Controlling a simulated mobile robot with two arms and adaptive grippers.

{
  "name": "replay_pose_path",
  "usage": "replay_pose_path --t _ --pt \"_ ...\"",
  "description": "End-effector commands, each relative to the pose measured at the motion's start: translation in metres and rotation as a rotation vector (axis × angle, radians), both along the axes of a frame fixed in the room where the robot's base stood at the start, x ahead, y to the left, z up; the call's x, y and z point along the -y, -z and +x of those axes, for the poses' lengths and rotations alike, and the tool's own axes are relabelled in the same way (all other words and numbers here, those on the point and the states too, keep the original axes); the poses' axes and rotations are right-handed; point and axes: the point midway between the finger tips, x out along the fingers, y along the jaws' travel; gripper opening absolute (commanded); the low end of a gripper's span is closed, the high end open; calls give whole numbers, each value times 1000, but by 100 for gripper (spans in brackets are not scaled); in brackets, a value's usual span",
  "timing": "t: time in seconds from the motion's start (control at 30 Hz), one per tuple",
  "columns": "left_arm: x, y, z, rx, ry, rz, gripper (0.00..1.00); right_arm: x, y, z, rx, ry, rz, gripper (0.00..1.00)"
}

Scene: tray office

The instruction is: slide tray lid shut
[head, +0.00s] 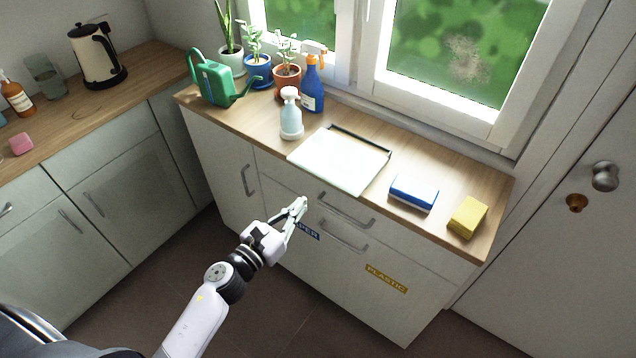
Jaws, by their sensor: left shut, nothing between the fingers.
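The tray lid (338,162) is a flat white panel on the wooden counter under the window. The tray's dark rim (362,139) shows as a strip along the lid's far side and far right corner. The lid sits offset toward the front left, so part of the dark tray is uncovered at the back. My left gripper (299,207) is shut and empty. It is in front of the counter, near the drawer fronts and below the lid in the picture, apart from the lid. My right gripper is not in view.
A blue spray bottle (312,88), potted plants and a green watering can (213,82) stand behind. Drawer handles (345,211) stick out below.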

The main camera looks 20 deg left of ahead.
Motion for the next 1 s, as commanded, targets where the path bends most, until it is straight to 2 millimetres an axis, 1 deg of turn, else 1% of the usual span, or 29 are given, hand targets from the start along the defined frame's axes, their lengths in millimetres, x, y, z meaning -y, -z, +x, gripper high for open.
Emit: replay_pose_path --t 0.03,0.2,0.3,0.4,0.6,0.87,0.93,1.0 --pt "4 -5 12 2 -1 -3 0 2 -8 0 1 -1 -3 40" --pt "16 -4 45 0 -1 -4 0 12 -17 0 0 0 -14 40" --pt "21 -3 58 -2 -2 -5 0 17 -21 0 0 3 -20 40" --pt "24 -1 68 -2 -1 -5 0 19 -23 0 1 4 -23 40" --pt "27 0 76 -2 -1 -3 0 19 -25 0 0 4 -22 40" --pt "27 1 76 -2 -1 -3 0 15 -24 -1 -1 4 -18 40" --pt "28 1 77 -1 0 -3 0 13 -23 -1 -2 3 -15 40" --pt "31 3 84 1 2 -1 0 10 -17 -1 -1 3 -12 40"
